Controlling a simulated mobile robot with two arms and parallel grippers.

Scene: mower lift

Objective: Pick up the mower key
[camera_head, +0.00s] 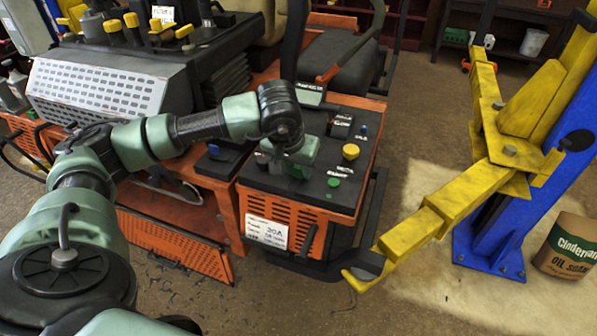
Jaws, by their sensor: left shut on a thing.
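My left arm reaches in from the left to the mower's right-hand control panel (285,190), a black top on an orange side. My left gripper (292,168) points down at the panel, low over or touching its top. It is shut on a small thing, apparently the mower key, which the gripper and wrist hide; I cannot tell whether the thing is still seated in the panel. My right gripper is not in view.
A yellow knob (351,151) and a green knob (333,182) stand on the panel near the gripper. The mower seat (345,60) is behind. A yellow lift arm (440,208) on a blue post (545,180) is at right, with an oil soak bucket (566,247). Open floor lies in front.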

